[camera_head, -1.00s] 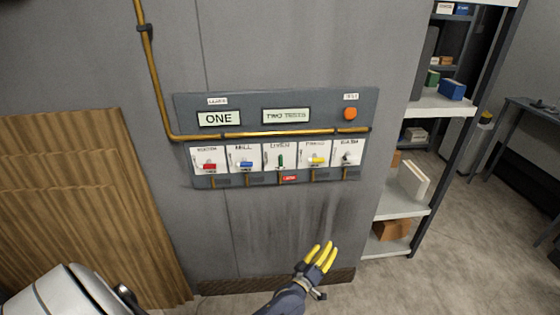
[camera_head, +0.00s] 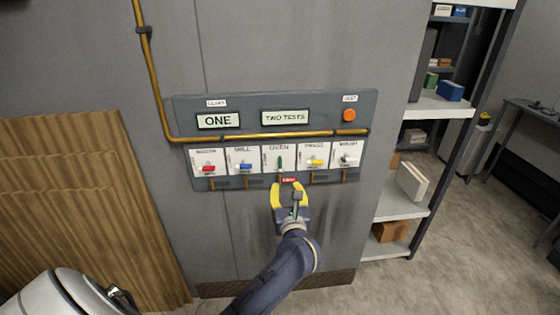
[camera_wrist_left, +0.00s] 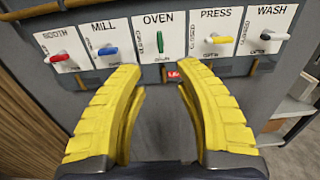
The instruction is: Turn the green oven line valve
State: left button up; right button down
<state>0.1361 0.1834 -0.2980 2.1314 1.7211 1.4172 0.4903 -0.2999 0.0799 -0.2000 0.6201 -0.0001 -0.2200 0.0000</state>
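The green oven valve handle (camera_head: 280,163) stands upright on the middle white plate, labelled OVEN, of the grey wall panel (camera_head: 185,108). In the left wrist view the green handle (camera_wrist_left: 160,46) shows just beyond and between the fingertips, apart from them. My left gripper (camera_head: 290,186), with yellow fingers, is open and empty just below the oven plate. In the left wrist view its fingers (camera_wrist_left: 155,72) are spread with a clear gap. My right gripper is not in view.
An orange button (camera_head: 349,115) is at upper right. A yellow pipe (camera_head: 270,135) crosses above the plates. Shelves (camera_head: 440,104) stand to the right.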

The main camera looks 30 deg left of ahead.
aim_at(280, 161)
pick_arm(q)
jog(key=x, duration=1.7)
jog(key=shift+a, duration=0.1)
jog(key=shift+r, duration=0.1)
grip_shut()
